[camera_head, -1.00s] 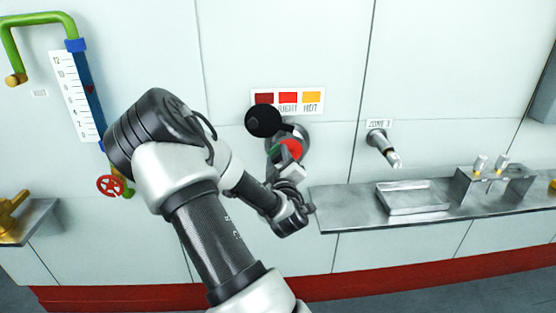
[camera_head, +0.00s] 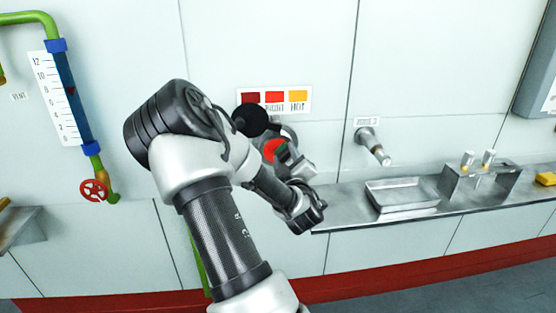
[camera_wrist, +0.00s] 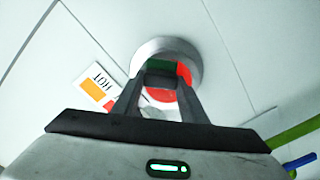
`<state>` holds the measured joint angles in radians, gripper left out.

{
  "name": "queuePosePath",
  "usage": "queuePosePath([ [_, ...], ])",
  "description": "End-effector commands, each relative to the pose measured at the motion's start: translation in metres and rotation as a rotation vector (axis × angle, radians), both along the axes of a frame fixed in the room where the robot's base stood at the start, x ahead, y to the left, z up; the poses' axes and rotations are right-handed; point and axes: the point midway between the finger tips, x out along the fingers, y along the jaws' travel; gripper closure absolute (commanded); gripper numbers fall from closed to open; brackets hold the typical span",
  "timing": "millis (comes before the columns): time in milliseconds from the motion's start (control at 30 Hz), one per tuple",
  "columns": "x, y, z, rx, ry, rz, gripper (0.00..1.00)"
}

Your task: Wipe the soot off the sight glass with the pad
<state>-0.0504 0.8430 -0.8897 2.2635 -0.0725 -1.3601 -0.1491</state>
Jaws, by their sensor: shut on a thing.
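The sight glass (camera_head: 272,150) is a round red pane in a metal ring on the wall, below the colour chart. It also shows in the wrist view (camera_wrist: 184,74), partly hidden by my fingers. My gripper (camera_wrist: 160,78) is shut on the green pad (camera_wrist: 158,65) and holds it in front of the glass. In the head view the pad (camera_head: 283,147) is over the right part of the glass. It looks to be against the face, but I cannot tell contact for sure. I make out no clear soot on the visible red; part of the face is hidden.
A black round disc (camera_head: 251,120) sits at the upper left of the glass. A colour chart (camera_head: 275,98) is above. A pipe stub (camera_head: 372,145) sticks out to the right, over a steel shelf with a tray (camera_head: 402,196) and a small rack (camera_head: 480,183).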

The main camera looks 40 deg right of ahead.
Motion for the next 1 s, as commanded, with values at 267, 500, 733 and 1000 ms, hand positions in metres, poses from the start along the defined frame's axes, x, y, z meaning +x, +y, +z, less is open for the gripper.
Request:
queuePosePath([
  [267,-0.006,-0.01,0.0,0.0,-0.002,-0.001,0.79],
  [500,-0.004,-0.005,0.001,-0.001,-0.002,0.001,0.79],
  [733,0.008,0.01,0.0,-0.001,-0.003,0.003,0.79],
  [1000,0.016,0.021,0.001,-0.001,-0.002,0.004,0.79],
])
